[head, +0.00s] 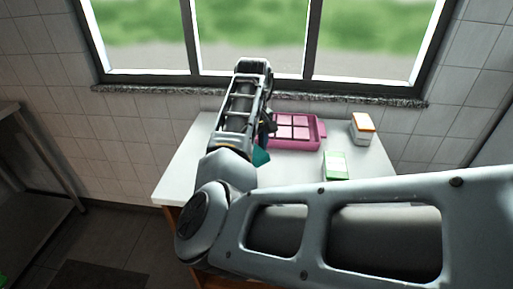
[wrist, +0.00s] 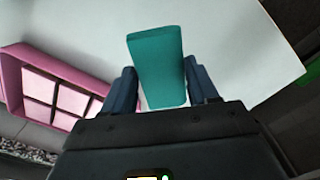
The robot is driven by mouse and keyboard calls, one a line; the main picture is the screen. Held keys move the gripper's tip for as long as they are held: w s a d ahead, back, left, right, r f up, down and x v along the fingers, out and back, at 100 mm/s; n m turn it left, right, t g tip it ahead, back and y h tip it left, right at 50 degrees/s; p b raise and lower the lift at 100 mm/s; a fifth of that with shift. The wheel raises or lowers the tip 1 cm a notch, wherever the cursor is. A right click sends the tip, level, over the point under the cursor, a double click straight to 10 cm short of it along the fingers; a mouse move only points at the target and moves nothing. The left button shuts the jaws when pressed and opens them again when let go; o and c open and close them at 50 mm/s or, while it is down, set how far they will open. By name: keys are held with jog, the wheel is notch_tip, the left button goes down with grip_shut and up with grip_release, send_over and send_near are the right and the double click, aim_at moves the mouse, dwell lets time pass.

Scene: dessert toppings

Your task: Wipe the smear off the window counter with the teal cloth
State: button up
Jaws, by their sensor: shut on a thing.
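The teal cloth (wrist: 157,65) is a folded block between the two fingers of my gripper (wrist: 163,92) in the wrist view. My gripper is shut on it. In the head view a corner of the cloth (head: 261,157) shows below my gripper (head: 266,140), left of the pink tray. The white counter (head: 190,168) stands under the window. I see no smear on the parts of the counter in view. My arm hides much of the counter's front and middle. I cannot tell whether the cloth touches the counter.
A pink tray (head: 318,142) with square compartments sits at the back of the counter and shows in the wrist view (wrist: 75,68). A green and white box (head: 335,166) is nearer. The counter's left end looks clear.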

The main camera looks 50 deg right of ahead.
notch_tip(320, 180, up, 2)
jog(key=shift+r+p, duration=0.15)
jog(key=shift+p, duration=0.55)
